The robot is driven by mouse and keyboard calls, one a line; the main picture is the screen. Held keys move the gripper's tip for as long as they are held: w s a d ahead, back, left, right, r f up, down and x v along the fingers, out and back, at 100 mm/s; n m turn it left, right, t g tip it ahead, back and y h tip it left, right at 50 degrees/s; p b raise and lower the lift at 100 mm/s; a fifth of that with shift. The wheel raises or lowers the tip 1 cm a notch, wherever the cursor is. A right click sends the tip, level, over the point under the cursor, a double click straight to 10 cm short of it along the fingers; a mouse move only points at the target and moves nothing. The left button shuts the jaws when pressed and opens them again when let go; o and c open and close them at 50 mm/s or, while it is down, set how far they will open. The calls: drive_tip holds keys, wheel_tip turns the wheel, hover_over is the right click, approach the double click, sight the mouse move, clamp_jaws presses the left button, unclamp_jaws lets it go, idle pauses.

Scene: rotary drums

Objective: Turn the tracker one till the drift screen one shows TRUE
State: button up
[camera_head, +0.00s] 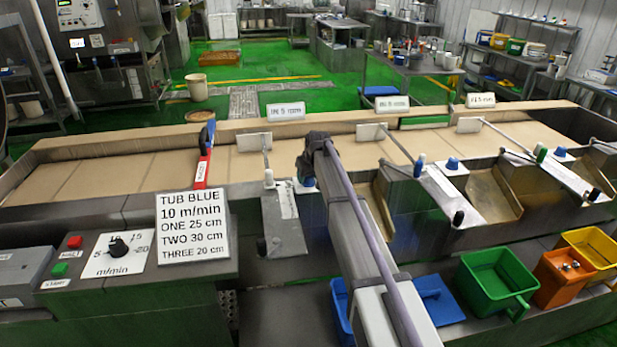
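My arm reaches up from the bottom edge. My gripper (310,163) is a dark shape at the near side of the belt, over or beside a blue knob (308,182) on the nearest plate station (284,206). The fingers are too dark and small to tell whether they are open or shut, or whether they touch the knob. I cannot make out anything labelled tracker one, nor a drift screen showing TRUE. Small white signs (285,111) stand along the belt's far wall; their text is too small to read surely.
A tan belt (120,172) runs across. A white board (192,227) reads TUB BLUE, 10 m/min. A black speed dial (118,247) and red and green buttons (61,269) are at left. Blue (437,299), green (497,280), orange (562,290) and yellow (597,243) tubs stand at right.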

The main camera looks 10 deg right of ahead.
drive_tip(key=c, duration=0.5)
drive_tip(key=shift+c, duration=0.2)
drive_tip(key=n+y, duration=0.1)
drive_tip(key=n, duration=0.1)
drive_tip(key=n+g+y, duration=0.1)
drive_tip(key=n, duration=0.2)
drive_tip(key=shift+n, duration=0.3)
drive_tip(key=n+g, duration=0.1)
drive_tip(key=n, duration=0.2)
drive_tip(key=n+g+y, duration=0.1)
drive_tip(key=n, duration=0.2)
idle(0.4)
drive_tip(key=o, duration=0.9)
